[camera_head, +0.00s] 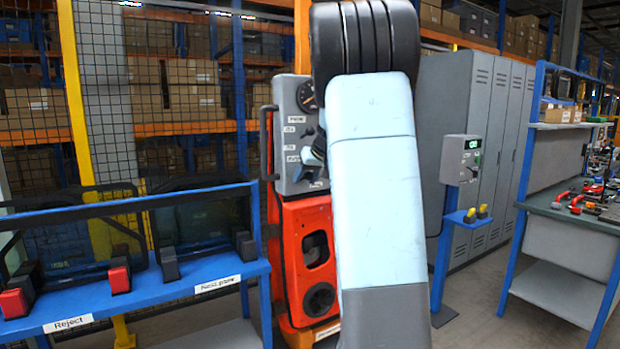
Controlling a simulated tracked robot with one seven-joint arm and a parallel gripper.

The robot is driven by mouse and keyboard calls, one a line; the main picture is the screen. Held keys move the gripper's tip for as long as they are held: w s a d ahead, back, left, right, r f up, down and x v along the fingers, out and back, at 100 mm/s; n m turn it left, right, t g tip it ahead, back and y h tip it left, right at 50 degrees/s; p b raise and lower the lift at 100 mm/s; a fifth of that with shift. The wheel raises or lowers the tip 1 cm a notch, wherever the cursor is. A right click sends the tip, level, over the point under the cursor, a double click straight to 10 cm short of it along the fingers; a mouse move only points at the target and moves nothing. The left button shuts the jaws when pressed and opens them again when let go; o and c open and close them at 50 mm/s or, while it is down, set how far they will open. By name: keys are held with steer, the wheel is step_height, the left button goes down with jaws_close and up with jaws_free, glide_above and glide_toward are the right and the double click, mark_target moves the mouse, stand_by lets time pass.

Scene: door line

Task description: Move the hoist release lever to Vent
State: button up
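A grey control panel (298,130) with a round gauge (307,96) and several small labels stands on an orange-red machine (308,258), left of the middle. My pale blue arm covers the panel's right side. A dark part with a light blue edge, which looks like my gripper (314,156), shows at the panel's lower right beside the arm. Its fingers are too small and covered to read. I cannot make out the hoist release lever or a Vent label, nor whether my gripper touches anything.
A blue bench (150,292) with red and black blocks and a Reject label stands at the left. A grey box with a green display (461,158) stands on a blue post at the right. Grey lockers (484,110) and a workbench (575,216) with tools lie beyond.

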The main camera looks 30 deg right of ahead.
steer(key=v, duration=1.3)
steer(key=shift+s+r, duration=0.2)
steer(key=shift+r, duration=0.1)
